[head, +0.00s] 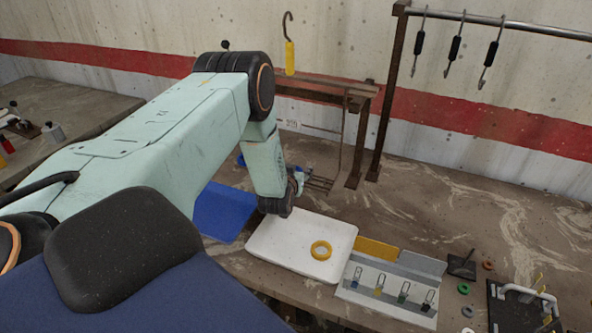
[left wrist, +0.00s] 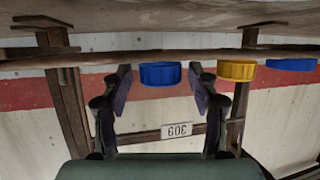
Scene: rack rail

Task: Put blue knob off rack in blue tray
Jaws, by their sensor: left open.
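In the left wrist view a blue knob (left wrist: 160,75) sits at the rack's brown rail (left wrist: 120,58), between the two fingers of my open left gripper (left wrist: 161,82). I cannot tell whether the fingers touch it. A yellow knob (left wrist: 236,70) and a second blue knob (left wrist: 292,65) are along the rail to the right. In the head view the blue tray (head: 222,212) lies on the bench, partly hidden by my left arm. My left gripper (head: 298,180) is mostly hidden behind its wrist there. My right gripper is out of view.
A post and bar (head: 505,20) with hanging hooks stand behind. The bench at back right is clear.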

